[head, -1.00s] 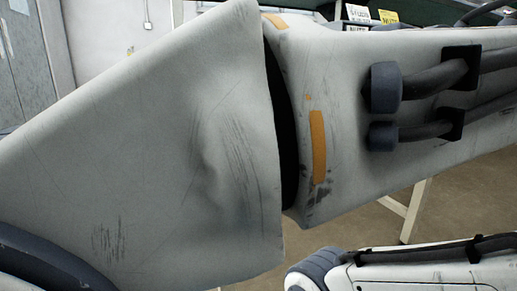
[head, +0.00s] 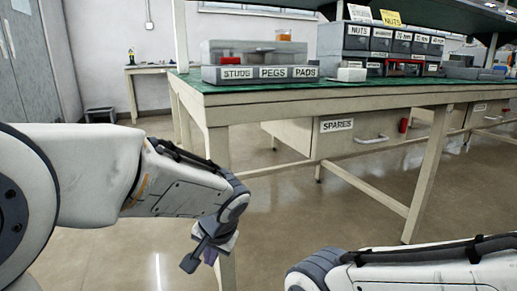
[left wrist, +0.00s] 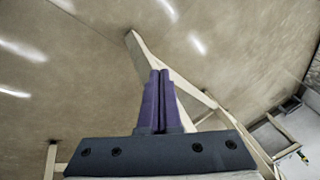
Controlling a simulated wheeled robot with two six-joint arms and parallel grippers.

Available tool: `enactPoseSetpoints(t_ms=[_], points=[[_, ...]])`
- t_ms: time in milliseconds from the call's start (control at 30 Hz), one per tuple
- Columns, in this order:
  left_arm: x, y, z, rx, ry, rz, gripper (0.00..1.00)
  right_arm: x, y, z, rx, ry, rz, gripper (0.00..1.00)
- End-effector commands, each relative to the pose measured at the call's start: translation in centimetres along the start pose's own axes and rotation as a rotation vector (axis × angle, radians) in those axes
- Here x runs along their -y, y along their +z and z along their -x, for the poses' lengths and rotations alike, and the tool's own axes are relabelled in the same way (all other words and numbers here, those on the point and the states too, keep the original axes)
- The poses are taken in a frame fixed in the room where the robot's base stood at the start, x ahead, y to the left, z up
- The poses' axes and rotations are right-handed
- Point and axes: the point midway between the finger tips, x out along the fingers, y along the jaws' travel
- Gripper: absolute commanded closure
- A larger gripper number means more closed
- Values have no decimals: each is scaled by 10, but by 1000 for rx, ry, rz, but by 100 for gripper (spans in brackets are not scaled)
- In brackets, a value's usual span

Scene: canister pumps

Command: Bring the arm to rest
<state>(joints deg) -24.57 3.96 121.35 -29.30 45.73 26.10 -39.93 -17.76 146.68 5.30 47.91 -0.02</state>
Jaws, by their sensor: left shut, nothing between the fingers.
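My left arm comes in from the left in the head view, low and in front of the workbench. Its gripper (head: 212,256) hangs at the arm's end, pointing down beside the bench's near leg, and is partly hidden by the wrist. In the left wrist view the two purple fingers (left wrist: 159,100) are together with nothing between them. Floor and a pale bench leg lie beyond them. My right arm shows only as a white link at the lower right of the head view; its gripper is out of the picture.
The workbench (head: 300,95) with a green top stands ahead. On it are a bin marked studs, pegs and pads (head: 262,74) and a rack of labelled drawers (head: 383,42). A spares drawer (head: 345,137) hangs below. The floor (head: 330,225) in front is clear.

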Motion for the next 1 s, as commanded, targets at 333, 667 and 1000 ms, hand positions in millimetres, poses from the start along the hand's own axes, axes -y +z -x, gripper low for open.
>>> enactPoseSetpoints(t_ms=[333, 667, 1000], points=[[14, 91, -59, 86, 210, 201, 100, 0, 0, 0, 0, 0, 0, 100], [19, 124, -58, 77, 261, 311, 100, 1, -1, 15, 0, 0, 0, 100], [2, 113, 8, 89, 303, 199, 100, 4, -3, 60, 0, 0, 0, 100]])
